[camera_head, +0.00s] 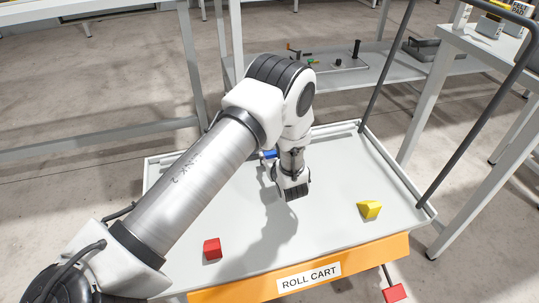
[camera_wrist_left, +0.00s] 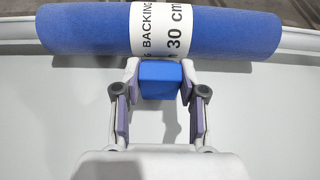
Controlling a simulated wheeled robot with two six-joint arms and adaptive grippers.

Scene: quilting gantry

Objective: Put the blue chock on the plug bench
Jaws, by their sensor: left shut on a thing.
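The blue chock (camera_wrist_left: 160,80) is a small block between the fingers of my left gripper (camera_wrist_left: 160,90) in the left wrist view. The gripper is shut on it, low over the roll cart (camera_head: 235,235) in the head view. In the head view, my left arm hides most of that area; a small blue patch shows beside the gripper, and I cannot tell whether it is the chock or a roll. No surface is readably labelled as the plug bench. My right gripper is not in view.
A blue roll with a white "30 cm" label (camera_wrist_left: 90,30) lies just beyond the chock. A red block (camera_head: 212,248) and a yellow block (camera_head: 370,209) sit on the cart. A grey table (camera_head: 480,42) stands right.

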